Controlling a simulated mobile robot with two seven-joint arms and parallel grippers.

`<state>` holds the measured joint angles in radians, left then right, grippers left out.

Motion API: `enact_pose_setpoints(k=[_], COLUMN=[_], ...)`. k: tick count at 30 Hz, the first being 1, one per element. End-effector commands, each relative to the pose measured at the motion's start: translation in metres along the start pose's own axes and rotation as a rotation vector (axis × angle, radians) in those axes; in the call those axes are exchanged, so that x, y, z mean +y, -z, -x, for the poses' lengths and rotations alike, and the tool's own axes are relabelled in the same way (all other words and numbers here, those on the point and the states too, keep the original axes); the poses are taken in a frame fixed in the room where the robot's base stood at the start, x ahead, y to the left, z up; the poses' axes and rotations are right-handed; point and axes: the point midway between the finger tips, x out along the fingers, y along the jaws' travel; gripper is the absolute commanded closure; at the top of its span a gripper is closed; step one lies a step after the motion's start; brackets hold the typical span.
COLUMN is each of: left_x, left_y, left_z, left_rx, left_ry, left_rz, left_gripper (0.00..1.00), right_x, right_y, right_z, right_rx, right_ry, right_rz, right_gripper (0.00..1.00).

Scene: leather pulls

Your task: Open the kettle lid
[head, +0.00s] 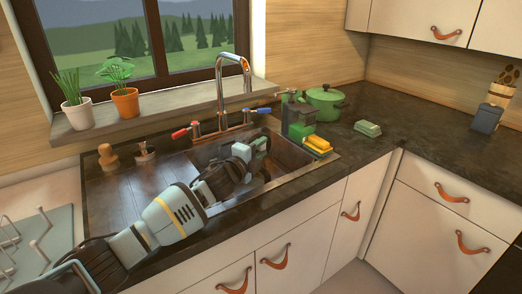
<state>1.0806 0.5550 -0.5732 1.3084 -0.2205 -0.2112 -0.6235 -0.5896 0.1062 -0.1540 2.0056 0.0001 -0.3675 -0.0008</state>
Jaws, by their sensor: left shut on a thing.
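A green lidded pot (325,103), with a knob on top and a side handle, stands on the dark counter behind the sink; its lid looks closed. I cannot make out a certain kettle; this rounded pot is the nearest match. My left gripper (259,152) is over the sink, in front of and left of the pot, apart from it. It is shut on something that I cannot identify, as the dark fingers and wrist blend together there. My right gripper is not in view.
The sink (289,157) has a tall chrome tap (246,82) behind it. A green dispenser (298,117) and yellow sponges (318,144) stand at its right. Potted plants (126,101) line the sill.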

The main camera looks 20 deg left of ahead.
Motion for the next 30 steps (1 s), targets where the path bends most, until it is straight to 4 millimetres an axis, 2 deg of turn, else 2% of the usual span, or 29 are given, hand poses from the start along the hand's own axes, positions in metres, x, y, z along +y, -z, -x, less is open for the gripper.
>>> enact_pose_setpoints(k=[13, 14, 18, 30], left_x=[-0.0008, -0.0008, -0.0005, 0.0008], left_y=[-0.0009, -0.0009, -0.0008, -0.0012], left_z=[-0.0001, -0.0001, 0.0, 0.0055], left_rx=[-0.001, -0.001, -0.001, -0.002], left_ry=[0.005, 0.004, 0.004, 0.002], left_rz=[-0.009, -0.009, -0.008, -0.008], left_gripper=[1.0, 0.64, 0.46, 0.45], right_x=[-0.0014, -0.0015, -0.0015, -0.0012], right_y=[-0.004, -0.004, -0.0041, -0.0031], right_z=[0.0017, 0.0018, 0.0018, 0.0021], right_rx=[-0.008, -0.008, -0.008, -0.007], right_ry=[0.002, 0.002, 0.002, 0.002], right_rz=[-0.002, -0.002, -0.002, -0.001], right_gripper=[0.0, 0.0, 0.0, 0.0])
